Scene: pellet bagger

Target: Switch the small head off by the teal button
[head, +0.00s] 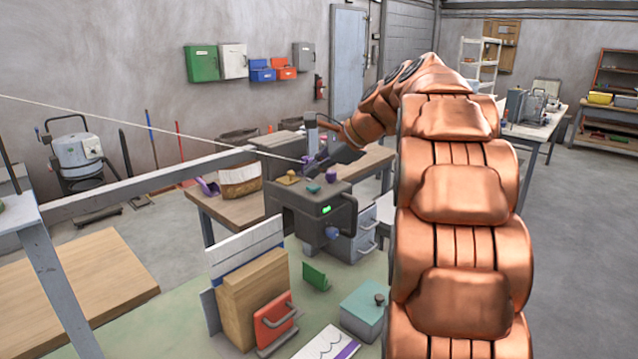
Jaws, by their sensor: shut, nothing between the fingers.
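The small head is a dark grey machine (292,205) on the workbench in the middle of the head view. The teal button (313,189) is a small cap on its top face, between a yellow button (287,179) and a purple knob (331,175). A green light (326,210) glows on its front. My copper arm rises on the right and bends over toward the machine. My gripper (322,165) looks dark and small just behind the buttons, shut and empty. It appears apart from the teal button, but its exact height is hard to tell.
A pale thread (150,128) runs in from the left to the machine. A handle (350,212) sticks out at its right side. In front stand a wooden block with a red plate (273,318), a green bracket (316,276) and a teal box (363,308).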

